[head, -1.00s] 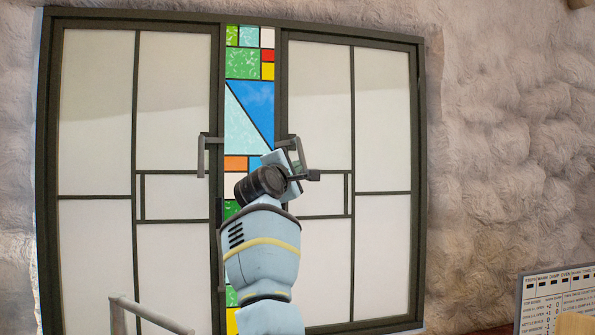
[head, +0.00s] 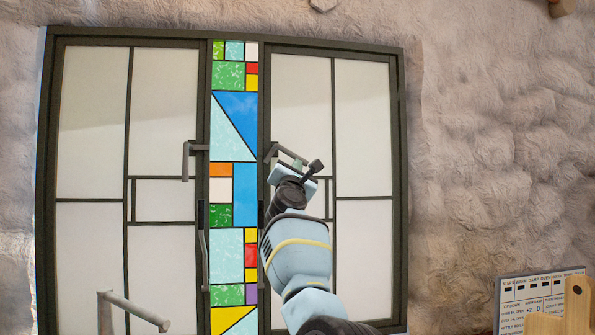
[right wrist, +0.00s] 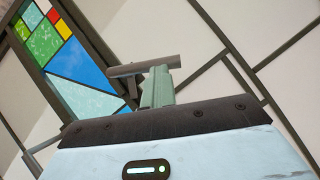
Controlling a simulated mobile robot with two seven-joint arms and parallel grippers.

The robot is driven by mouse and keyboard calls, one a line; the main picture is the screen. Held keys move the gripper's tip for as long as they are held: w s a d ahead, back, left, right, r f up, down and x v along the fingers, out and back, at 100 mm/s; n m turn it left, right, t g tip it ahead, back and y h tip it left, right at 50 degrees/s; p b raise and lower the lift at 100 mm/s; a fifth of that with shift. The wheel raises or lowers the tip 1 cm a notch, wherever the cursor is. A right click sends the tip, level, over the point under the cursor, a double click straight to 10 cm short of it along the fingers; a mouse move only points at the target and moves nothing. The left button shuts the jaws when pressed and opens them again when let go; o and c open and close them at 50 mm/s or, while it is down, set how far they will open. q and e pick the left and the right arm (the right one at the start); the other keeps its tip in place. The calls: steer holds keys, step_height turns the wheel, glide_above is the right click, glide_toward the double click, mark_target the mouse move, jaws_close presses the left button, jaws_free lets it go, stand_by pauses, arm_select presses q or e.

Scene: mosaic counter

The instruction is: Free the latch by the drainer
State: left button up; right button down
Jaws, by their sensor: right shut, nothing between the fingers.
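The latch is not labelled; a grey lever handle (head: 271,151) sits on the inner edge of the right window panel, its bar slanting down to the right. My right gripper (head: 299,162) is at this bar, fingers shut with nothing between them. In the right wrist view the shut greenish fingers (right wrist: 157,88) stand close against the grey handle bar (right wrist: 145,67); I cannot tell if they touch. A matching handle (head: 186,161) hangs straight down on the left panel. I cannot make out a drainer. My left gripper is out of view.
A stained-glass strip (head: 236,130) runs between the two white-paned panels. A grey metal rail (head: 133,306) is at lower left. A printed board (head: 510,290) and wooden pieces (head: 577,300) stand at lower right, before a rough wall (head: 490,150).

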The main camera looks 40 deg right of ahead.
steer(key=shift+s+d+r, duration=0.1)
steer(key=shift+d+r, duration=0.4)
steer(key=shift+r, duration=0.15)
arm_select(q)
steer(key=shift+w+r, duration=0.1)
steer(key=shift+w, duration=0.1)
arm_select(e)
steer(key=shift+s+d+r, duration=0.25)
steer(key=shift+d+r, duration=0.15)
steer(key=shift+r, duration=0.3)
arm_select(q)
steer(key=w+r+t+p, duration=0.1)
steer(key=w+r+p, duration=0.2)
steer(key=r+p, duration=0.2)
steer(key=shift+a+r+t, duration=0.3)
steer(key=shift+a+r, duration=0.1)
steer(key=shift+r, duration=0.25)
arm_select(e)
steer(key=s+a+f, duration=0.4)
steer(key=s+f, duration=0.4)
steer(key=f, duration=0.1)
steer(key=shift+a+f, duration=0.2)
steer(key=shift+a, duration=0.05)
